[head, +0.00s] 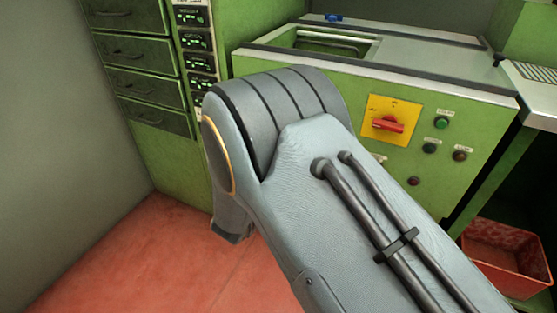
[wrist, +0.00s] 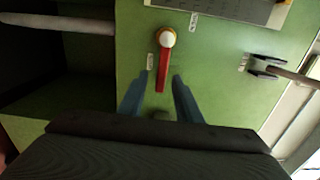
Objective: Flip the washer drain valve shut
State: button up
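The drain valve shows in the wrist view as a red lever (wrist: 162,72) on a round hub (wrist: 166,38), white in the middle with an orange-red rim, on a green panel. The lever points down in the picture, toward my gripper. My gripper (wrist: 162,80) is open, with one blue-grey finger on each side of the lever's lower part. Gaps show between the lever and both fingers, and I cannot see contact. The lever's depth between the fingers is hard to judge. In the head view my arm hides the gripper and the valve.
In the wrist view a dark handle (wrist: 265,68) with a grey rod stands right of the lever, and a grey bar (wrist: 57,21) crosses the upper left. The head view shows a red rotary switch (head: 388,124) on a yellow plate, drawers (head: 140,83) and a red bin (head: 508,262).

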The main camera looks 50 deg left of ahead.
jog(key=v, duration=0.7)
jog(key=shift+s+d+p, duration=0.2)
jog(key=shift+s+p, duration=0.15)
jog(key=shift+p, duration=0.05)
dwell(0.4)
